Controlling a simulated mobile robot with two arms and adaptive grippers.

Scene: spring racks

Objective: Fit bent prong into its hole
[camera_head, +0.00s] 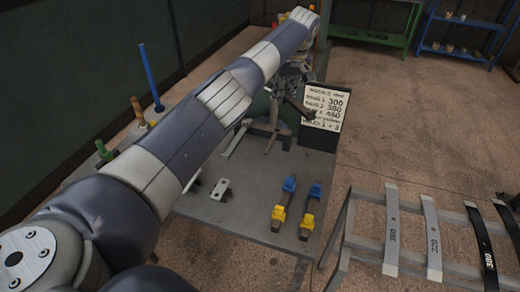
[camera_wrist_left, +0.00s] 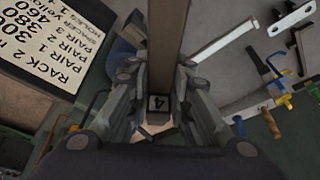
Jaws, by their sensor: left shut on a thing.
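My left gripper (camera_head: 287,92) is at the back of the grey bench, just left of the sign. In the left wrist view its fingers (camera_wrist_left: 165,102) are closed around a brown-grey bar (camera_wrist_left: 167,45), which runs away toward the top of the picture. My right gripper is not in view.
The sign board (camera_head: 326,105) stands close right of the gripper. On the bench (camera_head: 195,208) lie a white bracket (camera_head: 221,189) and blue-yellow clamps (camera_head: 284,203). A blue post (camera_head: 150,77) rises at left. A rack with curved strips (camera_head: 433,240) stands at right.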

